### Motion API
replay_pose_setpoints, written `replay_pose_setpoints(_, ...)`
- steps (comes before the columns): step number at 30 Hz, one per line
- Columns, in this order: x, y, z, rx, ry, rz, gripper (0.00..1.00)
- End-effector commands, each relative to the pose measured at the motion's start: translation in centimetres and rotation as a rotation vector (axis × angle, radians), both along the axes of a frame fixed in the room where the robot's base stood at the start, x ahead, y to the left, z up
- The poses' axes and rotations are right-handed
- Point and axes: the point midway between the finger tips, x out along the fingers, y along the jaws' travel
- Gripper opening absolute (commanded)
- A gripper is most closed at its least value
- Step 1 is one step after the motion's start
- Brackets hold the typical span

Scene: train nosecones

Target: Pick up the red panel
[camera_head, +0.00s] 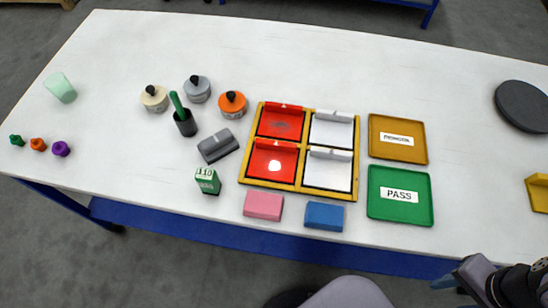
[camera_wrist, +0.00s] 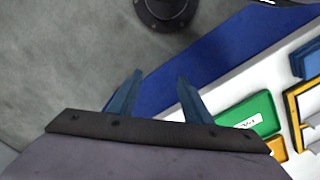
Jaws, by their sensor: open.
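Two red panels sit in the left column of a yellow-framed tray (camera_head: 296,188) on the white table. The far red panel (camera_head: 270,118) has a dark mark at its middle. The near red panel (camera_head: 260,172) has a white round spot. Two white panels, far (camera_head: 331,132) and near (camera_head: 328,172), fill the right column. My gripper shows at the lower right of the head view, off the table's front edge, well away from the tray.
A green PASS tray (camera_head: 399,212) and a brown-yellow tray (camera_head: 397,155) lie right of the frame. Pink (camera_head: 263,205) and blue (camera_head: 324,216) blocks lie in front. A grey block (camera_head: 218,145), green box (camera_head: 207,181) and black cup (camera_head: 186,124) stand left.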

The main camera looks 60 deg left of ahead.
Motion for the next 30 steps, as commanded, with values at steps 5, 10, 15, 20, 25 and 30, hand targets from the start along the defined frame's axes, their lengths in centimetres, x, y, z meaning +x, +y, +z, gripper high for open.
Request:
replay_pose_setpoints(5,0.0,0.0,0.0,0.0,0.0,0.0,0.45)
replay_pose_setpoints(10,0.0,0.0,0.0,0.0,0.0,0.0,0.45)
replay_pose_setpoints(15,0.0,0.0,0.0,0.0,0.0,0.0,0.35)
replay_pose_setpoints(20,0.0,0.0,0.0,0.0,0.0,0.0,0.34)
replay_pose_setpoints(25,0.2,0.0,0.0,-0.003,-0.005,0.004,0.34)
replay_pose_setpoints(30,3.7,-0.4,-0.1,-0.049,-0.091,0.065,0.34)
